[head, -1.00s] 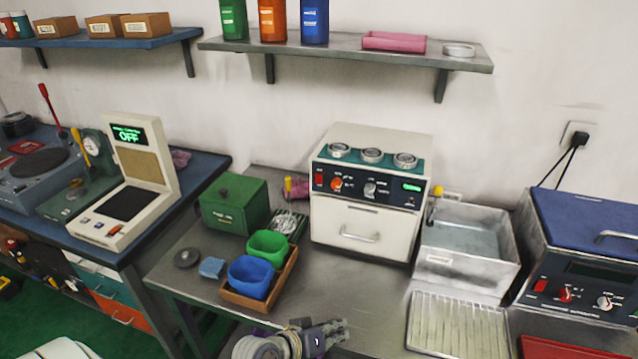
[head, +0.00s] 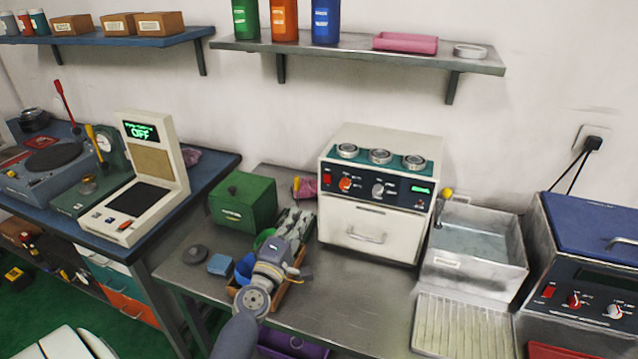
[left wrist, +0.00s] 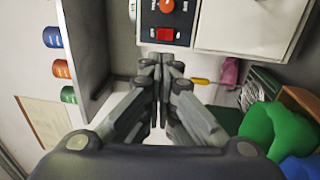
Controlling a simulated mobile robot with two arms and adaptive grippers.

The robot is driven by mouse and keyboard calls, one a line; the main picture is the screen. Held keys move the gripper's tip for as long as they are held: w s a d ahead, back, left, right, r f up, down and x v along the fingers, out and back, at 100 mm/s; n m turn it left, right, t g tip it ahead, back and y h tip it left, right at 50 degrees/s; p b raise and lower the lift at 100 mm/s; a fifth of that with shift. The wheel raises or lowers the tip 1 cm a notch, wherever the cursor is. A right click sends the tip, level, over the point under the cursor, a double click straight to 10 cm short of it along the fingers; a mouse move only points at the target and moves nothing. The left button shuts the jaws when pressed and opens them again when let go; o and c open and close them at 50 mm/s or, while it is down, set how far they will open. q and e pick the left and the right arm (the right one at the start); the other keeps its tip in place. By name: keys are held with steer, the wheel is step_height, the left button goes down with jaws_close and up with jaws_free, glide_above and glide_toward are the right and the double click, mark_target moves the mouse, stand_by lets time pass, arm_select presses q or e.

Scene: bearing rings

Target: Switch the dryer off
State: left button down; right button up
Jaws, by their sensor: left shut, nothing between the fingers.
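The dryer (head: 370,225) looks to be the white box with a dark control panel, standing on the steel bench. My right gripper is not in view.
A sink (head: 475,250) stands right of the dryer, then a blue-lidded machine (head: 590,270). The bench before the dryer is clear.

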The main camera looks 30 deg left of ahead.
arm_select(q)
glide_toward(323, 173)
steer(key=x, duration=0.6)
steer(key=shift+d+f, duration=0.1)
steer(key=shift+f, duration=0.05)
steer(key=shift+w, duration=0.1)
